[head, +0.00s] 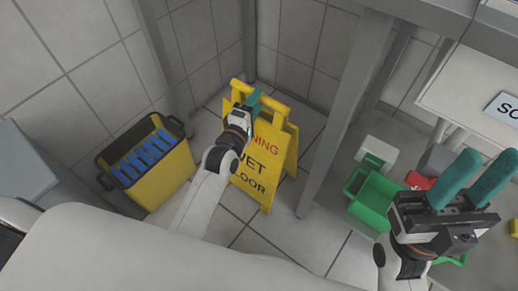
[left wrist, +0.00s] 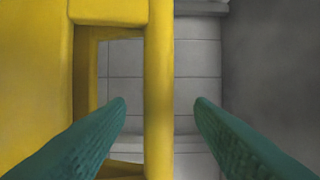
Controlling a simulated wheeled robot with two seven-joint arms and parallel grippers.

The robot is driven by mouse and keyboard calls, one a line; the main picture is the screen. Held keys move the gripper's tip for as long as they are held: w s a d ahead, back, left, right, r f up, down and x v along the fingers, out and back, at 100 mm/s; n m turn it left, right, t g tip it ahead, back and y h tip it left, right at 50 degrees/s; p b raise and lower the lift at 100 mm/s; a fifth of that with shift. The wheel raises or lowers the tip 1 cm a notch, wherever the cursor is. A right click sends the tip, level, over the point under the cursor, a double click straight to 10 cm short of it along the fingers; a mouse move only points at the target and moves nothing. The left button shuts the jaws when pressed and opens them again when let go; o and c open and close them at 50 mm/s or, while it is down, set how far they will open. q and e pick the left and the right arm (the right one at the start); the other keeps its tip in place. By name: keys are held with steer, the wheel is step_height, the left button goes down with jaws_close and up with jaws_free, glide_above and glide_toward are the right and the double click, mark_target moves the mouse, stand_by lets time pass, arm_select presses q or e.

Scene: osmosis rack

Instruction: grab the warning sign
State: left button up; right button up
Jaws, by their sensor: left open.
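The yellow warning sign (head: 271,164) stands upright on the tiled floor, opened as an A-frame, with "wet floor" lettering on its face. My left arm reaches across it and hides part of its face. My left gripper (head: 250,104) is at the top of the sign. In the left wrist view the sign's yellow handle bar (left wrist: 159,95) runs between the two green fingers of my left gripper (left wrist: 160,112), which are open and apart from it. My right gripper (head: 474,181) is over at the right, its two green fingers apart and nothing between them.
A yellow bin (head: 160,180) with blue items stands left of the sign by the wall. A grey post (head: 340,120) rises right of the sign. A green container (head: 374,196) and a red item (head: 418,180) lie further right.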

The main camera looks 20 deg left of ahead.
arm_select(q)
steer(key=w+b, duration=0.1)
steer(key=w, duration=0.2)
steer(key=shift+w+f, duration=0.1)
steer(key=shift+w, duration=0.2)
jaws_close()
stand_by(1.1)
steer(key=shift+r, duration=0.2)
